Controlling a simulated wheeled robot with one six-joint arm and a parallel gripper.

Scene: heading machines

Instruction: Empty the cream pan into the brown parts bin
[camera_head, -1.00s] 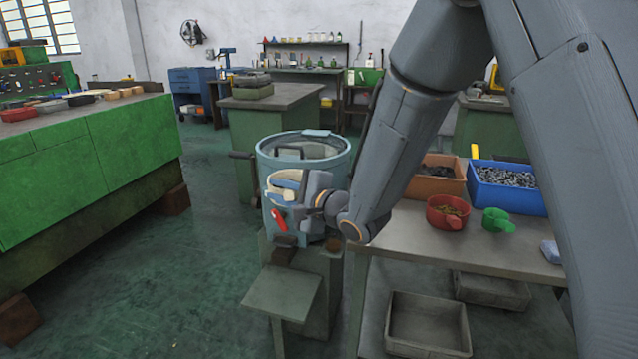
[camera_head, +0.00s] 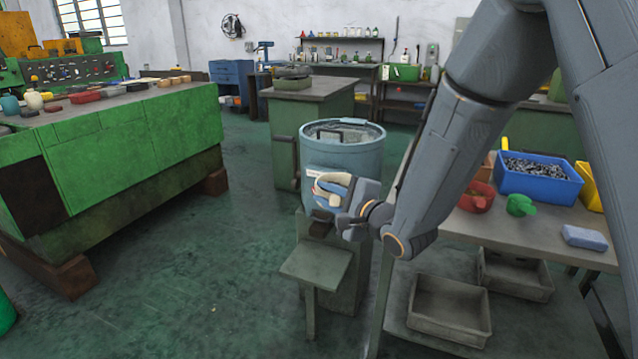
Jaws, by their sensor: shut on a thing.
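The cream pan (camera_head: 322,186) is held in my gripper (camera_head: 339,194), in front of the light blue drum. My gripper is shut on it, and the gripper body partly covers the pan. I cannot tell what is inside the pan or how far it is tilted. The brown parts bin (camera_head: 486,170) is on the bench to the right, mostly hidden behind my arm; only a small part of it shows. My gripper is well to the left of the bin.
The light blue drum (camera_head: 367,160) stands behind the pan. A blue bin of metal parts (camera_head: 540,182), a red pan (camera_head: 476,197) and a green scoop (camera_head: 520,205) are on the bench (camera_head: 470,228). Grey trays (camera_head: 450,310) sit below. Open floor (camera_head: 190,270) lies left, beside a green machine (camera_head: 120,145).

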